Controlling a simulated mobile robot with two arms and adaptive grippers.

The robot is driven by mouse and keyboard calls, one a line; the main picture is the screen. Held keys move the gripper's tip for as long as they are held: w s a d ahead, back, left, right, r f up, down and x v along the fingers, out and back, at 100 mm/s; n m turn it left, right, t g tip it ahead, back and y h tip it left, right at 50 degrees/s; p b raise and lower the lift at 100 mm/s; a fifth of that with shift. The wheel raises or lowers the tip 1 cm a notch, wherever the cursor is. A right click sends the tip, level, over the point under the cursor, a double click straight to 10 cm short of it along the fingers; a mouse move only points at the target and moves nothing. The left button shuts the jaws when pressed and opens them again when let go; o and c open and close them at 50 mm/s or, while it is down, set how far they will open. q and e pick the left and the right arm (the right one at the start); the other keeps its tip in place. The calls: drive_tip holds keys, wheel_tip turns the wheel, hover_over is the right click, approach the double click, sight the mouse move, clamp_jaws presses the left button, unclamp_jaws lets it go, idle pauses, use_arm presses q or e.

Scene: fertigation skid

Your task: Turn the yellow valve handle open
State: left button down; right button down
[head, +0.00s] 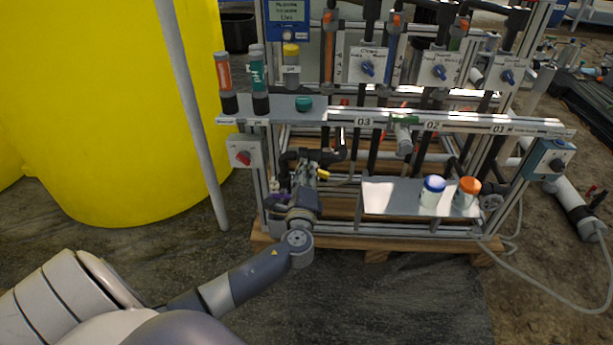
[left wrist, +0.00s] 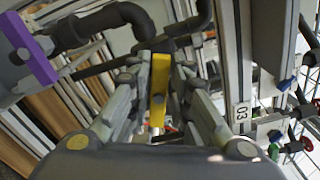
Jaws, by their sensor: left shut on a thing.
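The yellow valve handle (left wrist: 158,92) stands between the two fingers of my left gripper (left wrist: 161,75) in the left wrist view. The gripper is shut on it. In the head view a small part of the yellow handle (head: 322,174) shows beside the fingers of my left gripper (head: 308,175), on the left side of the skid. The black pipe (head: 334,153) of the valve runs just behind and above it. The valve body is mostly hidden by the gripper. My right gripper is in neither view.
A purple part (left wrist: 32,48) is close left of the fingers in the left wrist view. A metal shelf (head: 385,197) with a blue-capped bottle (head: 431,192) and an orange-capped bottle (head: 466,193) is to the right. A yellow tank (head: 120,110) stands left.

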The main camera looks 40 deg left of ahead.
use_arm(q)
drive_tip(key=n+b, duration=0.1)
drive_tip(key=n, duration=0.1)
drive_tip(key=f+n+b, duration=0.1)
drive_tip(key=n+b, duration=0.1)
drive_tip(key=shift+s+a, duration=0.1)
drive_tip(key=shift+a, duration=0.1)
drive_tip(key=shift+n, duration=0.3)
drive_tip(key=c, duration=1.6)
unclamp_jaws()
drive_tip(key=shift+o, duration=0.2)
drive_tip(key=shift+s+d, duration=0.1)
drive_tip(key=shift+d, duration=0.05)
